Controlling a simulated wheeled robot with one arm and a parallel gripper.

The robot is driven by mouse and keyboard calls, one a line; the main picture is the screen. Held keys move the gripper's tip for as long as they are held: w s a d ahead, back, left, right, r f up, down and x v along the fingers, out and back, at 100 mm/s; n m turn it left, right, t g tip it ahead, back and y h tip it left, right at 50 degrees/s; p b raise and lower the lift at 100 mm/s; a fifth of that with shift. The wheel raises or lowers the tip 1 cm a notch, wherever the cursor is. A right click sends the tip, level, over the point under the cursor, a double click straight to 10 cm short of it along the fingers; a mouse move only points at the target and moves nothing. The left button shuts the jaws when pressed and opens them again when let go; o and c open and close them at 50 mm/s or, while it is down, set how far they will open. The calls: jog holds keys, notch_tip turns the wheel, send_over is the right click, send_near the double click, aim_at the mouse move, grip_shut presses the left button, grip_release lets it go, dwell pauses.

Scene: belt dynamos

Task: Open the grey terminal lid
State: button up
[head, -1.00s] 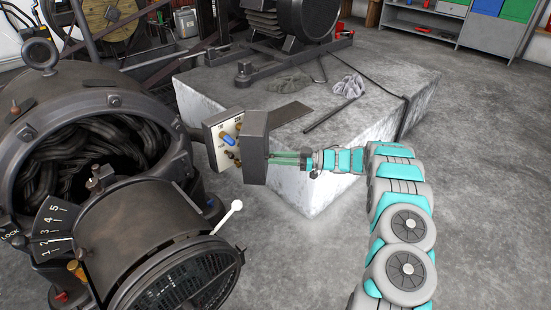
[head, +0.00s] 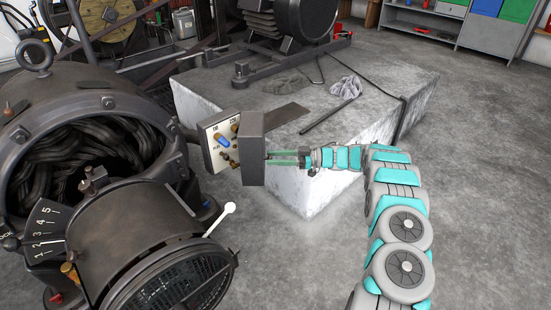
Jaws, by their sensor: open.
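The grey terminal lid (head: 251,148) stands swung out from the terminal box at the right of the dynamo. The box's pale panel (head: 213,152) shows to its left, with brass terminals and a blue part (head: 223,141) in view. The lid hides the right part of the panel. My gripper (head: 271,158) is to the right of the lid, its two thin green fingers apart and pointing left at the lid's outer side. The fingertips are at or very near the lid; I cannot tell whether they touch it. Nothing shows between the fingers.
The dynamo (head: 95,95) fills the left side, with a white-knobbed lever (head: 229,208) sticking out below the terminal box. A concrete block (head: 385,115) carrying a rod, a rag and a machine is behind my gripper. The floor (head: 300,260) in front is clear.

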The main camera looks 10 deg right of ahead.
jog(key=shift+o, duration=0.8)
